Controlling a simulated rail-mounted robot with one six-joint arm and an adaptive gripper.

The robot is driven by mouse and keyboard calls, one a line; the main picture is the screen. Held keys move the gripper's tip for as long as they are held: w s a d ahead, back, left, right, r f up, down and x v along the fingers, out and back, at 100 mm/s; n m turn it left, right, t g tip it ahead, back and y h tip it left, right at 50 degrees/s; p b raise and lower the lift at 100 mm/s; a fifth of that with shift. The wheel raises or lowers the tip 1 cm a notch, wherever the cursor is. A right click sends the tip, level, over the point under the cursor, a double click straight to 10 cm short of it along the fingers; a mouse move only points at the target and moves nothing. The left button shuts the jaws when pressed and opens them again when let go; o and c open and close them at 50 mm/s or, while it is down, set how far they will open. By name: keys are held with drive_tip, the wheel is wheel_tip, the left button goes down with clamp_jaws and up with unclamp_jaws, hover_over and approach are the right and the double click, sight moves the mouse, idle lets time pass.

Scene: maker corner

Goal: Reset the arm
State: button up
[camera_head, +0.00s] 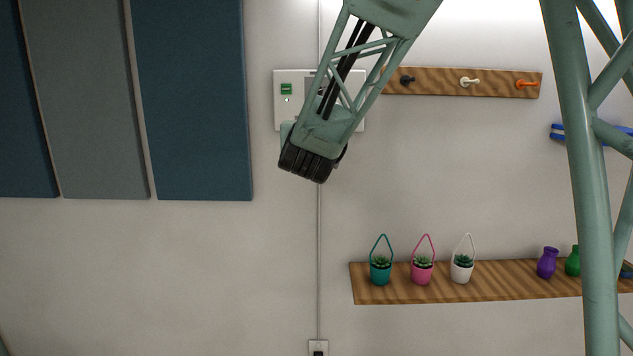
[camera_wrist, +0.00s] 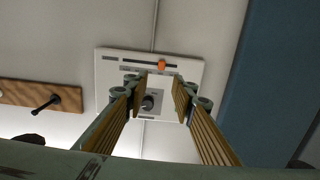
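My gripper (camera_wrist: 159,92) is open in the wrist view, its two ribbed fingers apart with nothing held between them. Beyond the fingertips a white wall panel (camera_wrist: 110,72) carries a dark round knob (camera_wrist: 148,102) on a grey square plate and an orange slider handle (camera_wrist: 161,65) in a dark slot. The knob appears between the fingers; whether they touch anything there cannot be told. In the head view my arm covers the middle of the panel (camera_head: 284,108), and the fingers are hidden.
Right of the panel is a wooden peg rail (camera_head: 436,80) with black, white (camera_head: 470,82) and orange pegs. Below is a shelf (camera_head: 450,290) with three hanging-style planters (camera_head: 422,272) and vases (camera_head: 547,263). Blue and grey wall boards (camera_head: 195,100) are at left.

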drive_tip(key=s+d+f+g+b, duration=0.2)
drive_tip(key=s+d+f+g, duration=0.2)
drive_tip(key=s, duration=1.7)
drive_tip(key=s+d+f+g+b, duration=0.2)
drive_tip(key=s+d+f+g, duration=0.3)
drive_tip(key=s+d+f, duration=0.6)
drive_tip(key=s+d+f+g+b, duration=0.1)
drive_tip(key=s+d+f+g, duration=0.3)
drive_tip(key=s, duration=2.7)
drive_tip(key=d+f, duration=0.4)
drive_tip(key=shift+d+f+g+b, duration=0.15)
drive_tip(key=shift+f+g+b, duration=0.15)
drive_tip(key=shift+b, duration=0.1)
